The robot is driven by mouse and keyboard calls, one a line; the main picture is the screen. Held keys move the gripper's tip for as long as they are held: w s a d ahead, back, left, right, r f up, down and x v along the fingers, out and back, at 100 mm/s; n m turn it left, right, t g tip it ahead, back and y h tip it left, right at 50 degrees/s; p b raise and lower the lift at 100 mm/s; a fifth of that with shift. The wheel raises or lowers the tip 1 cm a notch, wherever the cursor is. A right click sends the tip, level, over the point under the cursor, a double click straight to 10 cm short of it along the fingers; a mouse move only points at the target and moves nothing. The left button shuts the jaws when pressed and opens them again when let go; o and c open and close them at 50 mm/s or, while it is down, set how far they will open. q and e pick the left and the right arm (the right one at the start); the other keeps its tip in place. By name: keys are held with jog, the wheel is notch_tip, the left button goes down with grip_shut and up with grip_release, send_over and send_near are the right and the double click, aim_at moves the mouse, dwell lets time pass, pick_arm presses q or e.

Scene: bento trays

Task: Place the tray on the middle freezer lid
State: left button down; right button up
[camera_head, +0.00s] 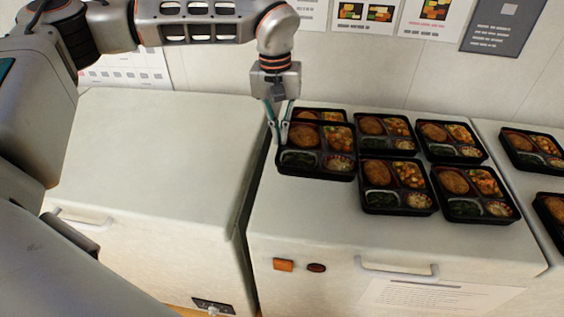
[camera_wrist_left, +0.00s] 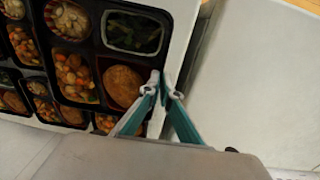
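The tray (camera_head: 316,176) is a black bento tray with food in several compartments, at the left end of the middle freezer lid (camera_head: 285,215). It overlaps the tray behind it in the picture and seems slightly raised; I cannot tell whether it touches the lid. My left gripper (camera_head: 279,136) points down at its left edge. In the left wrist view the fingertips (camera_wrist_left: 161,88) are close together, one on each side of the wall of the tray (camera_wrist_left: 97,45), beside the brown patty. My right gripper is in neither view.
Several other bento trays (camera_head: 397,211) stand close together on the middle lid, right of and behind the held one. The left freezer lid (camera_head: 150,150) is bare. The right freezer (camera_head: 496,143) carries more trays. A wall with posters (camera_head: 430,18) stands behind.

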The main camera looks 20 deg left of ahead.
pick_arm(q)
notch_tip(320, 180, down, 10)
jog(key=shift+r, duration=0.1)
dwell(0.4)
jog(key=c, duration=2.3)
grip_release()
jog(key=r, duration=1.2)
jog(key=shift+s+a, duration=0.1)
jog(key=shift+a, duration=0.15)
